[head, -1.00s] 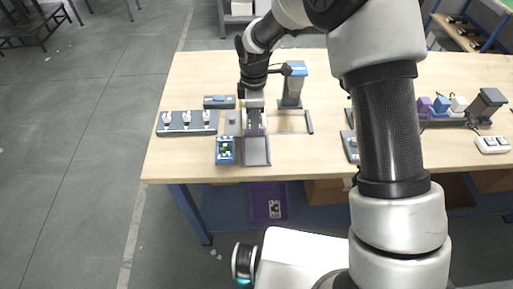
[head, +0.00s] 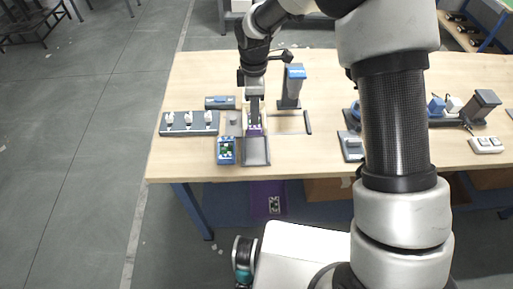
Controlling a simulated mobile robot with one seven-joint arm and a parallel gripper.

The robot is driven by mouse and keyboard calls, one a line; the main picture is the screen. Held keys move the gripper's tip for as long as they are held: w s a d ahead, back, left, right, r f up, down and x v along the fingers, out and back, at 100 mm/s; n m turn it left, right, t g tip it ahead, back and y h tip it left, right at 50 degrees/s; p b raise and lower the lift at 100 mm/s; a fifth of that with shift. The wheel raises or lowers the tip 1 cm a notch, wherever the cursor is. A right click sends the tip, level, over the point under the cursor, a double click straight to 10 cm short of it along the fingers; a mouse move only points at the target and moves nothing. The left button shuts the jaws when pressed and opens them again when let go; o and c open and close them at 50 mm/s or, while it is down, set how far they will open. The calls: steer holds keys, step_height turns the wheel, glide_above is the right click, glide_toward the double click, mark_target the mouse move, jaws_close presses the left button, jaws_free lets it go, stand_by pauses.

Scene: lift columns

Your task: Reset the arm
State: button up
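My arm (head: 393,110) rises on the right of the head view, bends over the table and comes down at the left-centre. My gripper (head: 254,110) points down over a grey fixture with a tray-like front plate (head: 256,152). A small purple piece (head: 254,130) shows just under the fingertips. I cannot tell whether the fingers touch it or are shut, as they are small and partly hidden by the wrist.
A lift column with a blue top (head: 294,82) stands close to the right of my gripper. A switch panel (head: 189,122), a blue-framed device (head: 226,150) and a grey-blue box (head: 220,102) lie to its left. A purple bin (head: 266,199) sits below the table.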

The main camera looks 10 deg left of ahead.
steer(key=s+d+r+m+t, duration=0.1)
steer(key=s+d+r+m, duration=0.3)
steer(key=d+r, duration=0.5)
steer(key=s+d+r+m+t, duration=0.2)
steer(key=d+r+m, duration=0.45)
steer(key=r, duration=0.55)
steer(key=s+d+r+m+t, duration=0.1)
steer(key=s+d+r+m, duration=0.1)
steer(key=s+d+m, duration=0.3)
steer(key=s+d+r+m+t+p, duration=0.1)
steer(key=s+d+r+m, duration=0.2)
steer(key=s, duration=0.7)
steer(key=d+m, duration=0.2)
steer(key=shift+s+d+r+t, duration=0.3)
steer(key=shift+s+d, duration=0.05)
